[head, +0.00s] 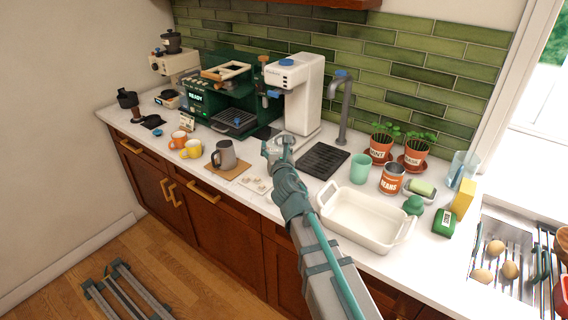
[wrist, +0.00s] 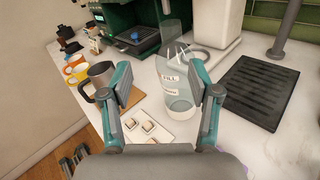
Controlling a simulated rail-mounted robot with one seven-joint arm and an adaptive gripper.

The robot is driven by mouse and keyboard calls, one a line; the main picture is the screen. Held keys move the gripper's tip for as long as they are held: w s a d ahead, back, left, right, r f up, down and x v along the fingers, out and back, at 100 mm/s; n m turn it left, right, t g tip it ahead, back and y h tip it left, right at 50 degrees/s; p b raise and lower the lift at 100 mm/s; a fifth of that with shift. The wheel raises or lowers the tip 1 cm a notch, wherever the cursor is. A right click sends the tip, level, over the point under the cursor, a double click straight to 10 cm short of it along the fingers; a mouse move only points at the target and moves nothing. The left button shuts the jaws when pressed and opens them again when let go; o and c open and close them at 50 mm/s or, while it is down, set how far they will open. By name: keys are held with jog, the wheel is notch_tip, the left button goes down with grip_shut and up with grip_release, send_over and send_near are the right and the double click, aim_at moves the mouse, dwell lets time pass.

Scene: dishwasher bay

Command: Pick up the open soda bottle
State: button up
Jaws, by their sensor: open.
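A clear, see-through vessel (wrist: 180,106) with a white label reading "FILL" stands upright on the white counter. It is the only bottle-like thing I see; I cannot tell for sure that it is the soda bottle, and its top is faint. My gripper (wrist: 168,90) is open, with one finger on each side of the vessel in the wrist view. The right finger looks closer to it than the left; I cannot tell whether either touches. In the head view my gripper (head: 279,150) largely hides the vessel.
A grey mug (head: 224,156) and a small white tray (head: 256,186) are close by on the left. A dark drain mat (head: 323,160) lies to the right and a white dispenser (head: 296,90) stands behind. A cream baking dish (head: 358,248) is at the front right.

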aim_at(276, 130)
jog(key=shift+n+t, duration=0.3)
jog(key=shift+n, duration=0.4)
jog(key=w, duration=0.2)
jog(key=w+r, duration=0.1)
jog(key=w, duration=0.2)
jog(key=shift+w+d+r, duration=0.2)
jog(key=shift+w+r, duration=0.15)
jog(key=shift+w, duration=0.05)
jog(key=shift+f+x, duration=0.15)
jog(key=shift+x, duration=1.2)
jog(key=shift+f+x, duration=0.1)
jog(key=shift+x, duration=1.25)
jog(key=shift+s, duration=0.1)
jog(key=shift+c, duration=0.3)
grip_shut()
